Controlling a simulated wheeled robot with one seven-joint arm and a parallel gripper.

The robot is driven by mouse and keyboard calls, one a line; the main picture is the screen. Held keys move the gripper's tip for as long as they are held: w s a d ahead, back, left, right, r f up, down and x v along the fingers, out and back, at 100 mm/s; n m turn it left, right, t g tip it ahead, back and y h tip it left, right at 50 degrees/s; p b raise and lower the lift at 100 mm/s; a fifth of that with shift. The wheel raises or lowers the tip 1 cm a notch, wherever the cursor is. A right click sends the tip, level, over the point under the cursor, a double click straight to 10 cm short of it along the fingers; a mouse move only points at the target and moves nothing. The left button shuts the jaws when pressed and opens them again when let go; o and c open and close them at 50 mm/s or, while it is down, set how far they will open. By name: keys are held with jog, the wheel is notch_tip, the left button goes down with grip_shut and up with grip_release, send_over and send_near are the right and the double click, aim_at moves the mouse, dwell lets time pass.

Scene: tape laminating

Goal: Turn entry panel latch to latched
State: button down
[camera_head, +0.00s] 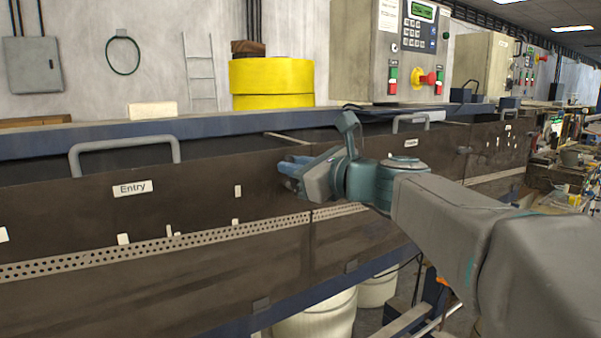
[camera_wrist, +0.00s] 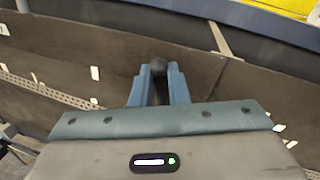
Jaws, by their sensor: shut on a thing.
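The entry panel (camera_head: 60,210) is a dark brown panel with a white "Entry" label (camera_head: 132,188) and a grey handle (camera_head: 125,147) on its top edge. My gripper (camera_head: 288,167) is at the right end of this panel, near the seam with the neighbouring panel. In the wrist view its two blue fingers stand on either side of a dark round knob, the latch (camera_wrist: 158,63), and are shut on it. The fingers hide most of the latch, so its turn angle cannot be told. In the head view the latch is hidden behind my gripper.
A perforated metal strip (camera_head: 100,258) runs along the panels. The neighbouring panel has its own handle (camera_head: 411,120). A yellow roll (camera_head: 272,80) and a control box (camera_head: 385,50) stand behind the ledge. White buckets (camera_head: 318,318) stand below.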

jog(key=n+b, duration=0.1)
jog(key=a+n+b, duration=0.1)
jog(key=s+f+n+h+b, duration=0.1)
jog(key=n, duration=0.1)
jog(key=shift+a+f, duration=0.1)
jog(key=shift+a, duration=0.2)
jog(key=n+b, duration=0.1)
jog(key=a+f+n+h+b, duration=0.1)
jog(key=n, duration=0.1)
jog(key=shift+s+b, duration=0.35)
jog(key=shift+s, duration=0.05)
jog(key=n+b, duration=0.1)
jog(key=f+n+b, duration=0.1)
jog(key=n, duration=0.1)
jog(key=shift+s+a+f+n+h+b, duration=0.2)
jog(key=shift+a+f+n+h+b, duration=0.1)
jog(key=shift+f+n+h+b, duration=0.1)
jog(key=shift+f+n+t+h+b, duration=0.3)
jog(key=shift+f+n+h+b, duration=0.1)
jog(key=shift+n+b, duration=0.5)
jog(key=c, duration=1.4)
grip_release()
